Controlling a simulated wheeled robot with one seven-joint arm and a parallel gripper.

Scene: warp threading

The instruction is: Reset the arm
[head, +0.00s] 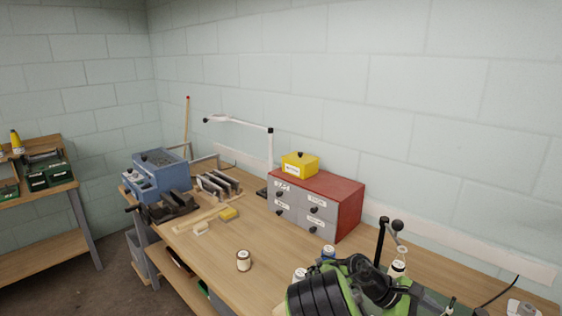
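My gripper does not show in the head view, and I cannot make out its fingers anywhere. A green and black ribbed body (345,290) fills the bottom right of the view, in front of the workbench (205,262). I cannot tell whether it is part of my arm or a machine. It hides the part of the bench behind it.
On the bench stand a red-topped drawer cabinet (338,188) with a yellow box (299,165), a desk lamp (270,158), a blue cabinet (168,172), a dark vise (172,207) and a small jar (243,261). The middle front is mostly clear. A shelf (45,191) stands at left.

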